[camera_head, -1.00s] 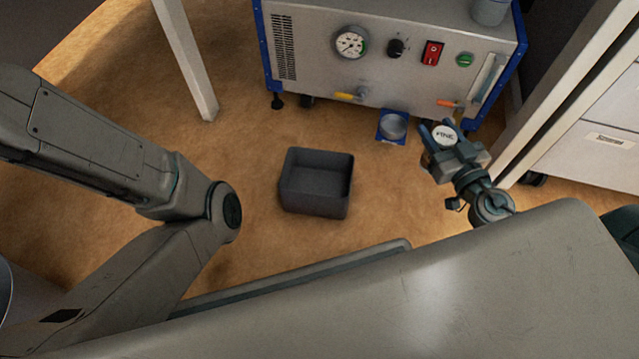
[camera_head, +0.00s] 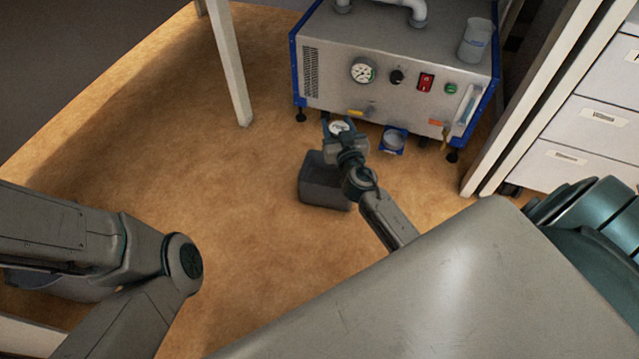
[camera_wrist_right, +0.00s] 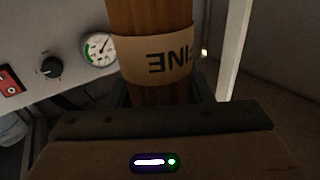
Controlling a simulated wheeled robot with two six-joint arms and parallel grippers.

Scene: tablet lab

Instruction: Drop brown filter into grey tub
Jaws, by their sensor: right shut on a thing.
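My right gripper (camera_head: 338,134) is shut on the brown filter, a wood-brown cylinder with a pale top (camera_head: 341,127) in the head view. In the right wrist view the filter (camera_wrist_right: 150,18) stands upright between the jaws, with a tan band lettered FINE that reads mirrored. The grey tub (camera_head: 318,188) is on the floor, partly hidden by my right gripper and wrist. The gripper overlaps the tub's far right edge in the head view; its height above the tub is hard to tell. My left arm shows at the left, but its gripper is out of view.
A machine (camera_head: 390,90) with a gauge, knob and red switch stands behind the tub. A blue holder with a round cup (camera_head: 393,140) sits at its foot. A white table leg (camera_head: 232,70) is at the left and drawers (camera_head: 575,130) at the right. Floor left of the tub is clear.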

